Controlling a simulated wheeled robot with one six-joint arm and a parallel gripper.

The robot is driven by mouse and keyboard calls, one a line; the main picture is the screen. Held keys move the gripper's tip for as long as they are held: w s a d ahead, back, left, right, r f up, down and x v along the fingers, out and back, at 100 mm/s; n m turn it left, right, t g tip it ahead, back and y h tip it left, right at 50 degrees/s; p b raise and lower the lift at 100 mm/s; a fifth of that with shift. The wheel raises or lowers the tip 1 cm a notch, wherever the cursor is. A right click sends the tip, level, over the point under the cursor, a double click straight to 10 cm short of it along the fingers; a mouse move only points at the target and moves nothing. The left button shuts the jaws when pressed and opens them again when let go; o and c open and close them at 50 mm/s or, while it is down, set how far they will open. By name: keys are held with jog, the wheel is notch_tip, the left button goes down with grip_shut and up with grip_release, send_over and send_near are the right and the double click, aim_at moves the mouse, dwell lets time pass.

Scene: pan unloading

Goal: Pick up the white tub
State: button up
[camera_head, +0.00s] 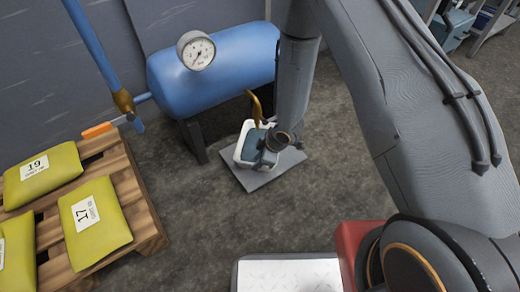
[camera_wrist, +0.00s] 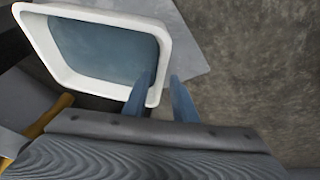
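The white tub (camera_head: 239,153) stands on a flat grey plate (camera_head: 267,176) on the floor, holding blue-grey liquid. In the wrist view the tub (camera_wrist: 47,45) fills the upper left, its inside facing the camera. My gripper (camera_wrist: 163,74) is at the tub's right wall. One blue finger appears over the inside of the tub and the other outside it, with the wall between them. A gap shows between wall and outer finger, so the gripper looks open. In the head view my arm's end hides the tub's right side and the fingers.
A blue tank (camera_head: 215,70) with a gauge (camera_head: 196,50) stands behind the tub, and a brass-coloured pipe (camera_head: 256,107) comes down over it. A wooden pallet (camera_head: 140,200) with yellow-green bags is at left. Bare floor lies between pallet and plate.

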jog(key=shift+b+x, duration=1.35)
jog(key=shift+x, duration=0.9)
jog(key=shift+w+f, duration=0.1)
jog(key=shift+f, duration=0.15)
grip_shut()
